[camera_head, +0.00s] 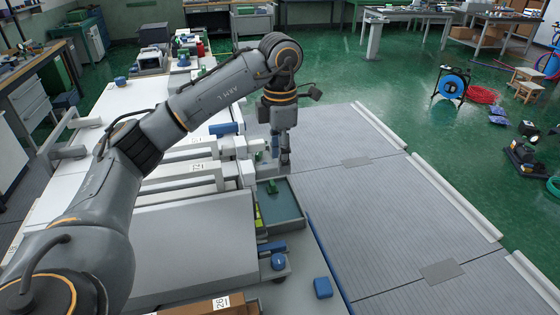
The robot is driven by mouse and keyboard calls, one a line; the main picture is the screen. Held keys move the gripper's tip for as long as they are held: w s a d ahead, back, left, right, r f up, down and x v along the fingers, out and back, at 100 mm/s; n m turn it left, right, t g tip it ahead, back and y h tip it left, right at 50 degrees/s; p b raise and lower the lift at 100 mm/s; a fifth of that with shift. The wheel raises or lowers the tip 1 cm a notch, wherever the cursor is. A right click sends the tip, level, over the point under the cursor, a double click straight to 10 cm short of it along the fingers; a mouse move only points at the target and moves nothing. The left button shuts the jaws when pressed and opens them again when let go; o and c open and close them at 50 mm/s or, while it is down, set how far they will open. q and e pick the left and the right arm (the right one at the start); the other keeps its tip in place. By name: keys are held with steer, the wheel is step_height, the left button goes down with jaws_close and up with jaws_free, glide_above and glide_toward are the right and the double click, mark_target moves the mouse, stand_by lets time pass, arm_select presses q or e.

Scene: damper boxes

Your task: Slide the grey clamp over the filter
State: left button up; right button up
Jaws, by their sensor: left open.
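My left gripper (283,158) points straight down at the right edge of the bench, beside the small fixtures there. It is small in the picture; its fingers look open and nothing shows between them. I cannot clearly pick out the grey clamp or the filter; the parts at the gripper are small and partly hidden by it. A grey tray (290,222) lies just in front of the gripper, with a small green part (271,187) at its far end. My right gripper is not in view.
Pale grey fixtures (195,172) stand left of the gripper, under my left arm. A blue block (322,288) and a round blue knob (278,261) are nearer. A grey ribbed platform (390,220) to the right is clear. A blue reel (451,85) stands on the green floor.

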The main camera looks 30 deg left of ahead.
arm_select(q)
steer(key=shift+f, duration=0.85)
steer(key=shift+c, duration=0.5)
jaws_close()
